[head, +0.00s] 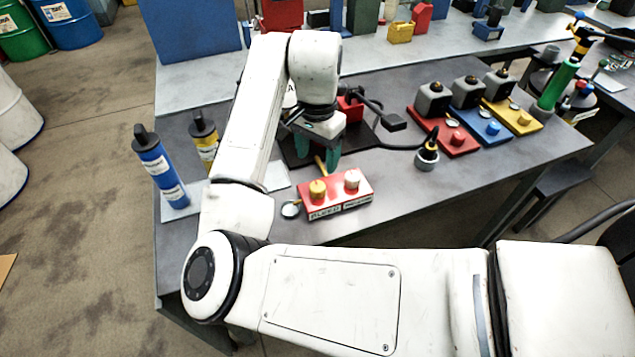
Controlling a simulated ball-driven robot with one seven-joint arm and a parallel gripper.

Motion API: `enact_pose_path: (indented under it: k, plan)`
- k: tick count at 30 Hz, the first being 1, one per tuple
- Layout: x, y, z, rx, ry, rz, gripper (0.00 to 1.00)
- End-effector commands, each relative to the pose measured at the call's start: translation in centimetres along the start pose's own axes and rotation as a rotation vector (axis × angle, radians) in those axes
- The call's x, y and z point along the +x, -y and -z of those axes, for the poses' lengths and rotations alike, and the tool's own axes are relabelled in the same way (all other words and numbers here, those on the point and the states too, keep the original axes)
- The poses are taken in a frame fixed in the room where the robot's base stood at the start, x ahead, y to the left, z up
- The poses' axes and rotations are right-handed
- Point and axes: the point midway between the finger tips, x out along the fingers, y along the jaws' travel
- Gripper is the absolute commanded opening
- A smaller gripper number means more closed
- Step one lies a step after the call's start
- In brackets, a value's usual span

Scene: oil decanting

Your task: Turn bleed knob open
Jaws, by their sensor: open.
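The right knob (352,179) is pale pink. My gripper (331,160), with dark green fingers, points down just behind the box and above the knobs in the picture. It is open and appears to hold nothing. I cannot tell its height above the table or whether it touches anything. A thin yellow piece (320,164) shows beside the fingers.
A small round gauge (290,209) sits left of the box. Blue (160,170) and yellow (204,140) cartridges stand further left. Several coloured blocks with knobs and a black-handled cup (427,157) are to the right. The table front (440,195) is clear.

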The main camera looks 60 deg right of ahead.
Motion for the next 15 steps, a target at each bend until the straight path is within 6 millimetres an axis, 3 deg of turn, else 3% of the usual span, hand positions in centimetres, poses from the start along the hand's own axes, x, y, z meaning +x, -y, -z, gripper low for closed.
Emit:
enact_pose_path:
  k: [15]
  plan:
    - [8.4, -0.1, 0.1, -0.003, -0.002, -0.001, 0.67]
